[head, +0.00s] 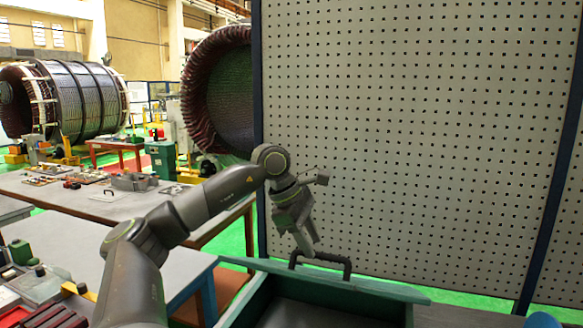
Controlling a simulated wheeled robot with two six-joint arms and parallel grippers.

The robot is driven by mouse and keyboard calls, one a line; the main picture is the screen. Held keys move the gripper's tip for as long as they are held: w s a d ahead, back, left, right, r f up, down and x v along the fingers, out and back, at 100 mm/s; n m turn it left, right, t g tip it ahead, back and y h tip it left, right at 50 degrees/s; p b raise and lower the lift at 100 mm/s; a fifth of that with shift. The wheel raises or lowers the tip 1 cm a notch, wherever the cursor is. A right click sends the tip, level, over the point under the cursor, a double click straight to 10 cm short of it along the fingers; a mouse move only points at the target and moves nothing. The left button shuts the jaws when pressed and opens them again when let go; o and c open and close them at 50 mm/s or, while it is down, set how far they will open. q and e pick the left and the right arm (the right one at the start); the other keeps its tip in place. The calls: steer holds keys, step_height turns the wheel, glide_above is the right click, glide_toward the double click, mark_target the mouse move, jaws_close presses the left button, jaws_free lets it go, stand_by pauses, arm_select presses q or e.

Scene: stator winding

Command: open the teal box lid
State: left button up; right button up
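The teal box (246,298) is at the bottom middle of the head view, cut off by the lower edge. A teal strip (385,290) with a black handle (333,259) runs along its far side; it looks like part of the lid. A grey recessed surface shows in front of this strip. I cannot tell how far the lid is raised. My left gripper (306,247) points down at the left end of the handle, very close to it. Contact and finger gap are unclear. My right gripper is out of view.
A tall perforated panel (410,130) stands right behind the box. Workbenches with small parts (95,200) are at the left. A green container (20,251) and other items (40,285) lie at lower left. Large stators (75,100) stand in the background.

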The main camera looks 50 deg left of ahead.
arm_select(q)
steer(key=a+r+p, duration=0.4)
steer(key=r, duration=0.3)
steer(key=a+r+p, duration=0.4)
steer(key=r+p, duration=0.1)
steer(key=r, duration=0.3)
steer(key=shift+w+a+r+p, duration=0.2)
steer(key=shift+w+p, duration=0.1)
steer(key=shift+w, duration=0.05)
stand_by(0.8)
stand_by(0.7)
